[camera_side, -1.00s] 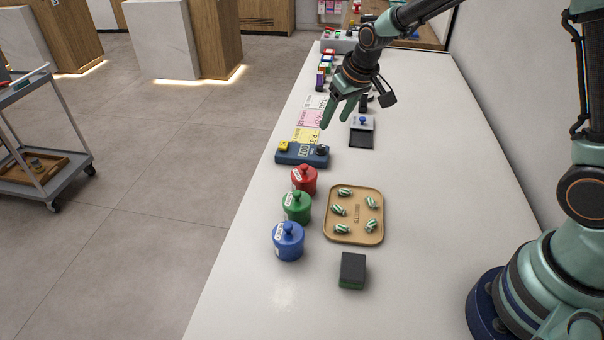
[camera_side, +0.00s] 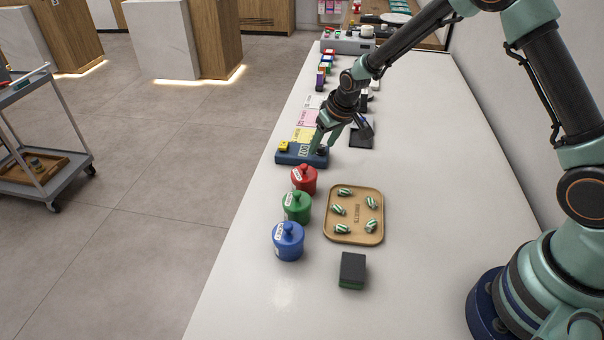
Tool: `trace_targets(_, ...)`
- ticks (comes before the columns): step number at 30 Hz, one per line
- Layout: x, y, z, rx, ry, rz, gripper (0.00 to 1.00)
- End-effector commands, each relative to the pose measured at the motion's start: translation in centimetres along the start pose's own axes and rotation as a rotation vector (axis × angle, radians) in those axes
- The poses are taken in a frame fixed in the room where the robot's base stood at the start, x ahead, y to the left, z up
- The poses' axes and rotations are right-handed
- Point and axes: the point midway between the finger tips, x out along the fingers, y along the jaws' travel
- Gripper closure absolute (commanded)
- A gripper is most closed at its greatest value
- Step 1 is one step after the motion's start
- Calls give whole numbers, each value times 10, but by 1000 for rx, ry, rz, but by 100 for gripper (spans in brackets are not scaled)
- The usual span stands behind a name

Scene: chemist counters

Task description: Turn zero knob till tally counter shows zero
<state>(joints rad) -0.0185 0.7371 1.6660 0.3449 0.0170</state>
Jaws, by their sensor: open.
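The tally counter (camera_side: 290,158) is a dark blue box on the white counter, with a yellow button (camera_side: 284,146) at its left end and a display near its middle. The dark zero knob (camera_side: 321,150) is at its right end, partly hidden by my fingers. The display's digits are too small and covered to read surely. My gripper (camera_side: 324,146) is open and points down over the right part of the tally counter, its fingers near the knob. I cannot tell whether they touch it.
Red (camera_side: 304,180), green (camera_side: 297,208) and blue (camera_side: 289,242) lidded jars stand in front of the tally counter. A tan tray (camera_side: 354,236) holds several striped sweets. A dark block (camera_side: 352,271) lies nearer. Coloured cards (camera_side: 304,134) and a black pad (camera_side: 361,139) lie behind.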

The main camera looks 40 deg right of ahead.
Motion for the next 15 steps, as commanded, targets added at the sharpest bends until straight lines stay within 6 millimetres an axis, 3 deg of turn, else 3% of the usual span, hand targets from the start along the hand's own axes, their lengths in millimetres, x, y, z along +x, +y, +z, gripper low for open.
trace_targets(2, 0, 0, 0, 0, 0, 0, 42)
trace_targets(7, 0, 0, 0, 0, -1, 0, 100)
trace_targets(15, 0, -1, 0, 64, -4, -1, 100)
